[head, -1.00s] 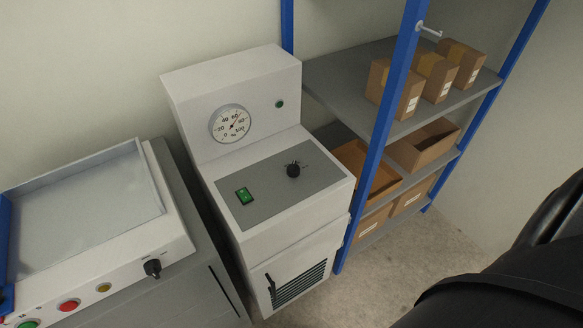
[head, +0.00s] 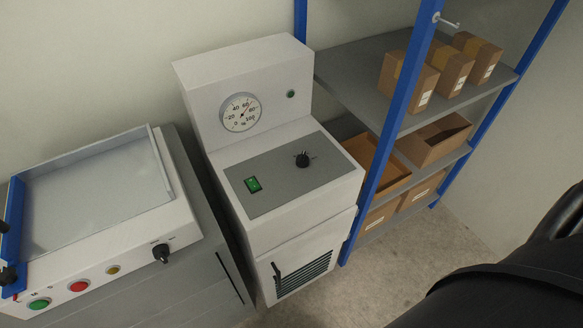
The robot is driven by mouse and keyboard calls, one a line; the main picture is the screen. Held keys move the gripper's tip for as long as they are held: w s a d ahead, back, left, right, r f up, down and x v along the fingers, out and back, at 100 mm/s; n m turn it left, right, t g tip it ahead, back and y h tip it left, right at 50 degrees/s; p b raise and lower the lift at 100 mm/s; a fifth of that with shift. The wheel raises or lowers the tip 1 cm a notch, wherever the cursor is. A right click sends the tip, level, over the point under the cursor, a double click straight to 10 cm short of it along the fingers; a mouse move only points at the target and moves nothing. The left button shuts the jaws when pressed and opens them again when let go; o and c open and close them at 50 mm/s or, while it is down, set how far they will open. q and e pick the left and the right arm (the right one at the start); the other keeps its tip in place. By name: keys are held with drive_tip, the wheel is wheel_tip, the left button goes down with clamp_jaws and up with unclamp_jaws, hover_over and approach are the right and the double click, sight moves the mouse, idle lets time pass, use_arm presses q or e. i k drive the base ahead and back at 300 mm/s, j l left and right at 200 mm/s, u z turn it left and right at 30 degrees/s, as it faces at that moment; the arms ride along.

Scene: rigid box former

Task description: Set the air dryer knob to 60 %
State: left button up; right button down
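The air dryer (head: 240,65) is a white cabinet in the middle of the head view, with a grey sloping control panel (head: 285,188). Its black knob (head: 303,160) sits on the right part of that panel; the marks around it are too small to read. A round dial gauge (head: 240,112) with a 0 to 100 scale is on the upright face above. Neither gripper shows; nothing touches the knob.
A white machine with a tray (head: 95,200), a black knob (head: 161,253) and coloured buttons stands at left. A blue-framed shelf (head: 398,110) with cardboard boxes stands close at right. Open floor (head: 400,270) lies at lower right. A dark part of my arm fills the lower right corner.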

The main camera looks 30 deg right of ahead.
sight(302, 162)
drive_tip(key=i+z, duration=0.1)
drive_tip(key=z, duration=0.75)
